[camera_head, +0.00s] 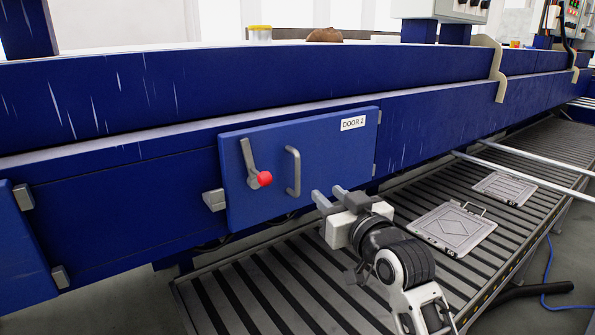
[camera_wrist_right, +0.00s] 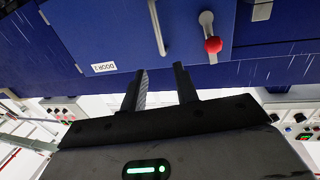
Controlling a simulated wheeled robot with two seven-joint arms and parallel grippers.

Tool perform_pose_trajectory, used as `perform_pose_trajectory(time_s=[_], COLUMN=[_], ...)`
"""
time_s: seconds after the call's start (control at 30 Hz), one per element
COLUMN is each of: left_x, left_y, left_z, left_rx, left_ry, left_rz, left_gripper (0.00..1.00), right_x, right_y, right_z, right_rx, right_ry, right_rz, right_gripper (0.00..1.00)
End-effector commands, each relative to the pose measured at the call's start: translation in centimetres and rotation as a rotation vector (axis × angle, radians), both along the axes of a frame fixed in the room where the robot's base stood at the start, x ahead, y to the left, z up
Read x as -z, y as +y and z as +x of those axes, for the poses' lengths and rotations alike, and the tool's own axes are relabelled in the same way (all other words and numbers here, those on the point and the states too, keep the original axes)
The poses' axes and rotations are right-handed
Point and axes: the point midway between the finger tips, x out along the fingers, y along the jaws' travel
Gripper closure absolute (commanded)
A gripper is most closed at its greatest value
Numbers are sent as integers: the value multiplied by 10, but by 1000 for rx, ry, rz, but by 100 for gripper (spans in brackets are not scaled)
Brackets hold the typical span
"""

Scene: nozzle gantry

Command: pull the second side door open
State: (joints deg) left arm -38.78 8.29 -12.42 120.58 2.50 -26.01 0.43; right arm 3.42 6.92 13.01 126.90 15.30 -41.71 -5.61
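The blue side door (camera_head: 325,165), labelled DOOR 2 (camera_head: 353,123), sits in the blue gantry side and looks closed. It carries a grey lever (camera_head: 249,155) with a red knob (camera_head: 264,178) and a grey bar handle (camera_head: 293,171) to its right. My right gripper (camera_head: 328,194) is open and empty, just right of and below the handle. In the right wrist view, which is upside down, the two fingers (camera_wrist_right: 160,72) are spread, with the handle (camera_wrist_right: 157,28) and red knob (camera_wrist_right: 213,44) beyond them. My left gripper is not in view.
A grey catch (camera_head: 213,200) sits at the door's left edge. Another blue panel (camera_head: 18,255) is at far left. A slatted walkway (camera_head: 280,290) runs below, with a flat grey plate (camera_head: 452,228) on it. Two pale rails (camera_head: 545,162) cross at right.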

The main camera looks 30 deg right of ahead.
Motion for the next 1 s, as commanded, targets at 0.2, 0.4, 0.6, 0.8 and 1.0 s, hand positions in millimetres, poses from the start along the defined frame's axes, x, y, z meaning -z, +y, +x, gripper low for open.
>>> perform_pose_trajectory(time_s=[0.2, 0.4, 0.6, 0.8, 1.0], left_x=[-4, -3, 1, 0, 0], left_y=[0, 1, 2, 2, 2], left_z=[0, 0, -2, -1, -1], left_rx=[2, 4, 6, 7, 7], left_ry=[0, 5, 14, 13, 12], left_rz=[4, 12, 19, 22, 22], left_gripper=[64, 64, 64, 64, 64], right_x=[-2, -2, -1, 0, 0], right_y=[-2, -4, -7, -8, -8], right_z=[35, 79, 120, 146, 155], right_rx=[1, 0, 0, -1, 0], right_ry=[0, 0, 0, 1, 0], right_rz=[3, 2, 2, 0, 0], right_gripper=[70, 70, 70, 70, 70])
